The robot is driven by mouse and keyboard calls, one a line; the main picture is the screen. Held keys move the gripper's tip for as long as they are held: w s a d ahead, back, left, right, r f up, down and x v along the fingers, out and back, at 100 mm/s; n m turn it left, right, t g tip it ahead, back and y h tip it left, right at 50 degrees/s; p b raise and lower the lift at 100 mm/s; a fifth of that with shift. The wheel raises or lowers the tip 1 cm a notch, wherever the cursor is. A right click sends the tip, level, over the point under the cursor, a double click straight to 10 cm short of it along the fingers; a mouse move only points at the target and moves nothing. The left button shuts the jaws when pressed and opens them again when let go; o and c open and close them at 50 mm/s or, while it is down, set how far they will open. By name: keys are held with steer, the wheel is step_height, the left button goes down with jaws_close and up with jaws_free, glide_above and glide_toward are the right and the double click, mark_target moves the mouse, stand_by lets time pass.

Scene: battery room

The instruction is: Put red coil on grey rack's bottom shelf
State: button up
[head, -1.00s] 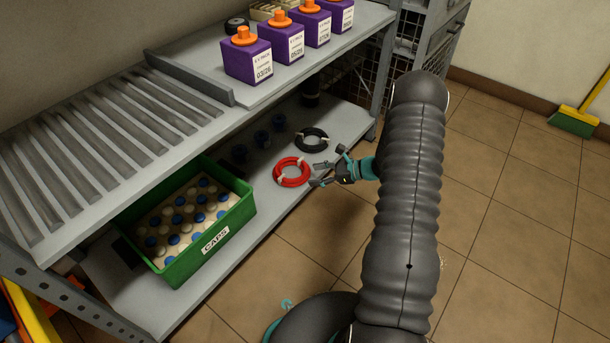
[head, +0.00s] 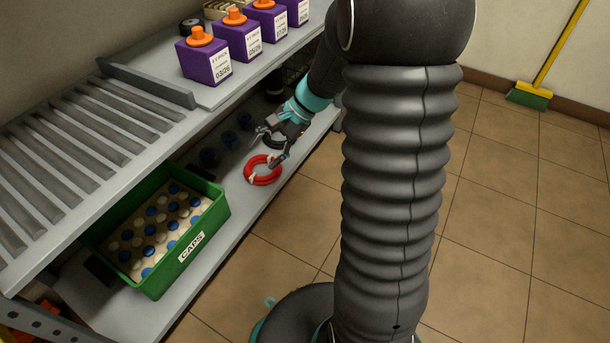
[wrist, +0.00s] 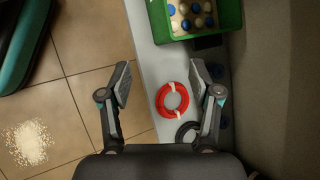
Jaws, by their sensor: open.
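The red coil (head: 258,171), a ring with white ties, lies flat on the grey rack's bottom shelf (head: 228,246), right of the green bin. In the wrist view the red coil (wrist: 172,98) lies between the open fingers, nearer the right one. My gripper (head: 272,146) is open and empty, just above the coil; I cannot tell whether it touches it. It also shows open in the wrist view (wrist: 160,88). A black coil (wrist: 187,131) lies beside the red one, partly hidden by my gripper.
A green CAPS bin (head: 222,212) of blue and white caps stands on the bottom shelf. Blue items (head: 209,157) stand behind the coil.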

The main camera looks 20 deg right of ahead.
steer(key=s+r+n+t+h, duration=0.2)
steer(key=s+r+n+h, duration=0.2)
steer(key=s, duration=0.6)
steer(key=s+r+n+t+h, duration=0.2)
steer(key=s+r+n+h, duration=0.2)
steer(key=s+r+n, duration=0.3)
steer(key=s+r, duration=0.2)
steer(key=s, duration=0.2)
steer(key=shift+s+d+n, duration=0.25)
steer(key=shift+s+n, duration=0.05)
steer(key=shift+d, duration=0.1)
